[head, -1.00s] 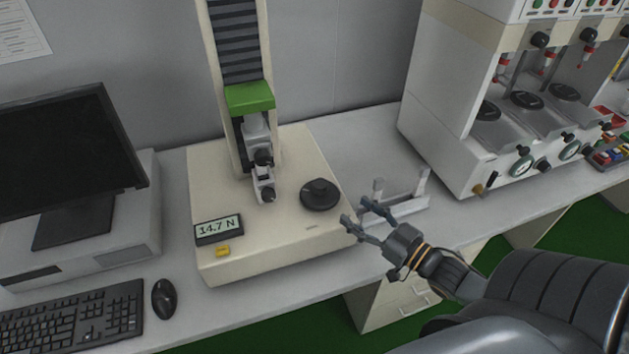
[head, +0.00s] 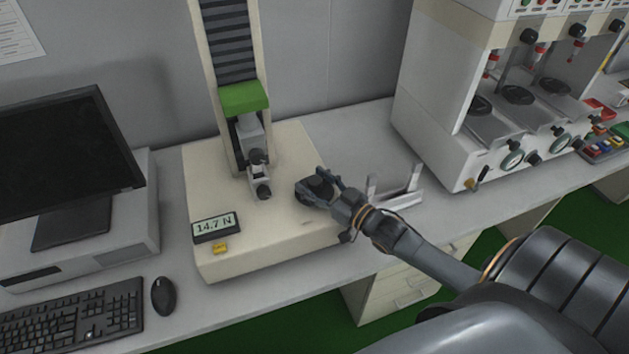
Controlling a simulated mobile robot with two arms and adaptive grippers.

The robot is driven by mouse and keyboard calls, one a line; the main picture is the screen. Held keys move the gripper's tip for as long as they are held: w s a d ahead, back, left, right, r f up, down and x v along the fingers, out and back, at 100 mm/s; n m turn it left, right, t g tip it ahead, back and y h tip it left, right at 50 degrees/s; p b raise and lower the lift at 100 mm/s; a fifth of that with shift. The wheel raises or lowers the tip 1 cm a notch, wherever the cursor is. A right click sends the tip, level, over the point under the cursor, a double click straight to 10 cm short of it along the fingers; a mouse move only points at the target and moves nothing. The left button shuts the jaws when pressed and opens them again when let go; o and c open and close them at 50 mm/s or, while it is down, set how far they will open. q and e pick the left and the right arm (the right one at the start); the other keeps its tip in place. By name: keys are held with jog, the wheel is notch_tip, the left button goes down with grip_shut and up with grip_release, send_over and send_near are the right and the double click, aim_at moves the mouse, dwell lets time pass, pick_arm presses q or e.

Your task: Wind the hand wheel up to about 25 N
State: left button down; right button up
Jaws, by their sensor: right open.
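The black hand wheel (head: 303,190) lies flat on top of the cream tester base (head: 245,245), right of the column. My right gripper (head: 322,186) is at the wheel with its open fingers around the raised hub; whether they touch it I cannot tell. The gripper hides the wheel's right part. The display (head: 215,227) on the base's front left reads 14.7 N. The green crosshead (head: 244,98) sits on the column above the grey clamps (head: 261,175). My left gripper is not in view.
A grey metal bracket (head: 408,190) stands on the bench just right of my right gripper. A white multi-station machine (head: 440,100) is farther right. A monitor (head: 65,155), keyboard (head: 75,320) and mouse (head: 163,296) are at left. A yellow button (head: 220,248) is below the display.

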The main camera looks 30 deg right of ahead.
jog(key=c, duration=1.2)
jog(key=shift+r+m+h+p, duration=0.25)
jog(key=shift+m+h+p, duration=0.55)
jog(key=shift+h+p, duration=0.35)
jog(key=shift+m+h+p, duration=0.65)
jog(key=shift+m+h, duration=0.25)
jog(key=shift+h, duration=0.55)
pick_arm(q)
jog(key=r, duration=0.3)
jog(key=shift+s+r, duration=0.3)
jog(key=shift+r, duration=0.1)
pick_arm(e)
jog(key=shift+m+h, duration=0.3)
jog(key=shift+h, duration=0.2)
jog(key=shift+f, duration=0.1)
jog(key=o, duration=1.2)
jog(key=shift+f, duration=0.1)
